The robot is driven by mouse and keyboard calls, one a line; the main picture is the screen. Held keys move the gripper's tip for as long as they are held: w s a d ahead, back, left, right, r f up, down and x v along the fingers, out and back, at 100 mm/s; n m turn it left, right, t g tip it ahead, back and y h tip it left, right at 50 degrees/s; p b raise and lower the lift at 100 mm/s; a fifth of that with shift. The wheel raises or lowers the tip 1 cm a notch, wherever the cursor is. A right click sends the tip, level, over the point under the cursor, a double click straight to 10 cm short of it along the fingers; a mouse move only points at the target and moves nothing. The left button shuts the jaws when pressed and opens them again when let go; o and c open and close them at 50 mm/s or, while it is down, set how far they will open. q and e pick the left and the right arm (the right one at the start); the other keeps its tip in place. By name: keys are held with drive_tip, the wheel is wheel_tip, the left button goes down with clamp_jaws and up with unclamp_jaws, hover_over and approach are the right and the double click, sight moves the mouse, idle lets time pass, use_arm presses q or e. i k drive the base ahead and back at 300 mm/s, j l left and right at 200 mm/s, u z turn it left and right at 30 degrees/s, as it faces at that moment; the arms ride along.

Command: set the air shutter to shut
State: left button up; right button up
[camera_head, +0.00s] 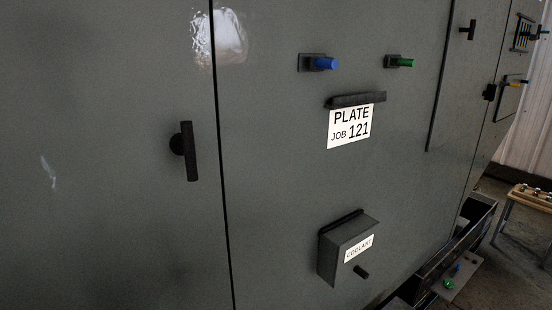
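No part in view is labelled as the air shutter. A small slatted panel (522,32) at the upper right edge, on the far side of the grey enclosure, may be it. It is seen at a steep angle and is too small to tell whether its slats are open or shut. A dark handle-like part (541,33) sticks out beside it. Neither of my grippers is in view.
The grey enclosure (90,230) fills most of the view. On it are a black door handle (190,152), a blue knob (326,63), a green knob (405,62), a job plate (349,126) and a coolant box (345,248). A wooden-topped table (533,198) stands right.

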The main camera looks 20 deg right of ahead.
sight(534, 37)
drive_tip(key=i+l, duration=0.1)
drive_tip(key=l, duration=0.4)
drive_tip(key=i+l, duration=0.1)
drive_tip(key=l, duration=0.45)
drive_tip(key=i+l, duration=0.1)
drive_tip(key=l, duration=0.4)
drive_tip(key=i+l, duration=0.1)
drive_tip(key=l, duration=0.45)
drive_tip(key=i+l, duration=0.1)
drive_tip(key=l, duration=0.4)
drive_tip(key=i+l, duration=0.15)
drive_tip(key=l, duration=0.35)
drive_tip(key=u, duration=0.05)
